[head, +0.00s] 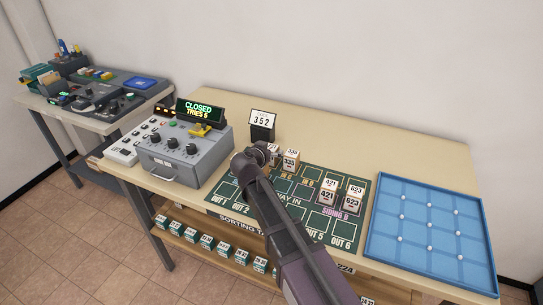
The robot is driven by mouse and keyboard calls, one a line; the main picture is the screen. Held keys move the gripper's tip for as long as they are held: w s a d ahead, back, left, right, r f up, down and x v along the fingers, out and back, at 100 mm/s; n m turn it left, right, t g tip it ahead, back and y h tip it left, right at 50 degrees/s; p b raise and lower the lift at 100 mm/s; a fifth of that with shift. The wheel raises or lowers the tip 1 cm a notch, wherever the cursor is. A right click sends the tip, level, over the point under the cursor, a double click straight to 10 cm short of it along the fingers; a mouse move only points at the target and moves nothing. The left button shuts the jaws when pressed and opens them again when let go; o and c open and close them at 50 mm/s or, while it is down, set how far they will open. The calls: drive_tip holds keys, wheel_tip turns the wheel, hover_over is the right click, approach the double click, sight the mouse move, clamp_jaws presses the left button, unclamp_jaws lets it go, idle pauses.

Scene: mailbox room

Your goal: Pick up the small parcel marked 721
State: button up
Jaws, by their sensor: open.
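No parcel reads clearly as 721 in the head view. On the green sorting mat (225,198), a small white parcel (290,160) seems to read 335 or 535. Two more parcels stand side by side, one reading 421 (328,192) and one reading 623 (354,193). Another small parcel (273,152) is partly hidden by my gripper, so its number cannot be read. My gripper (262,151) is open above the mat's back left. The arm covers part of the mat, and I cannot tell whether anything is between the fingers.
A grey control box (185,160) with a lit "CLOSED TRIES 6" sign (199,111) stands left of the mat. A small sign reading 352 (262,122) stands behind it. A blue tray (400,250) lies right. Several small boxes (206,242) sit on the shelf below.

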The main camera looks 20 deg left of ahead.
drive_tip(key=c, duration=1.2)
drive_tip(key=shift+r, duration=0.1)
drive_tip(key=shift+c, duration=0.2)
wheel_tip(320, 180, up, 10)
drive_tip(key=p, duration=1)
